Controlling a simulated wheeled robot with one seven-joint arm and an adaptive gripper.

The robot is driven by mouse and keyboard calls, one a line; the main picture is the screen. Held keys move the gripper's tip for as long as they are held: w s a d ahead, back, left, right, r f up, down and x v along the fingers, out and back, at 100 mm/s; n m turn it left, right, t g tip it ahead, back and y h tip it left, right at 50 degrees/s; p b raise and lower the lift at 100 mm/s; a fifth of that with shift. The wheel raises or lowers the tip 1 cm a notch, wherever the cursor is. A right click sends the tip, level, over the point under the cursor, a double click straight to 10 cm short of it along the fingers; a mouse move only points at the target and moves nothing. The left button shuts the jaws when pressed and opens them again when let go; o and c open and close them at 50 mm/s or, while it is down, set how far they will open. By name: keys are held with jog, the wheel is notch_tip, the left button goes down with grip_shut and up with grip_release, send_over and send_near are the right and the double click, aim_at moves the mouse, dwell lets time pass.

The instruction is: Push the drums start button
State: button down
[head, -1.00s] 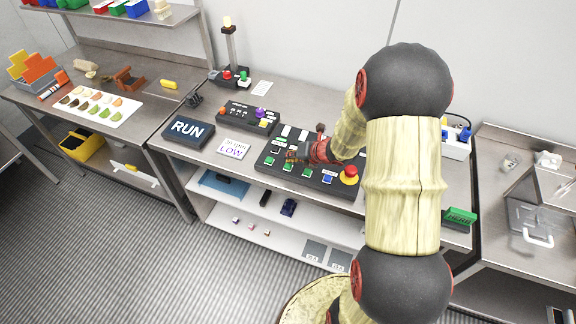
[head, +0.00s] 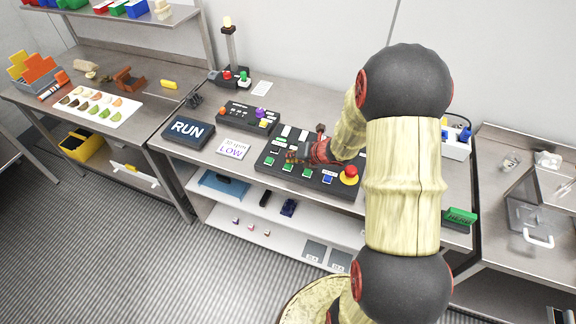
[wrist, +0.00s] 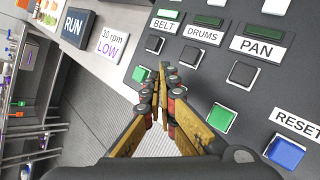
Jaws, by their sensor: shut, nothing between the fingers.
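The black control panel (head: 262,170) has columns labelled BELT (wrist: 160,24), DRUMS (wrist: 204,34) and PAN (wrist: 257,49). Each label has a dark button below it; the DRUMS one (wrist: 190,57) shows. A row of green buttons lies nearer the front. In the head view the middle green button (head: 287,167), in line with DRUMS, shows just in front of my fingertips. In the wrist view my fingers hide that spot, between the BELT green button (wrist: 140,73) and the PAN green button (wrist: 222,118). My gripper (wrist: 164,74) is shut and empty over the panel; contact cannot be told.
A blue RESET button (wrist: 285,152) and a red emergency knob (head: 349,171) are on the panel's right. A RUN sign (head: 187,130) and a 30 rpm LOW card (head: 233,148) lie to its left. A smaller control box (head: 236,112) stands behind.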

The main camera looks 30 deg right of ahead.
aim_at(290, 165)
jog(key=shift+f, duration=0.35)
jog(key=shift+f+b, duration=0.5)
jog(key=shift+b, duration=0.15)
dwell(0.5)
jog(key=shift+r, duration=0.1)
jog(key=shift+r+p, duration=0.8)
jog(key=shift+r, duration=0.1)
notch_tip(290, 165, up, 5)
jog(key=p, duration=0.4)
jog(key=shift+p, duration=0.3)
dwell(0.6)
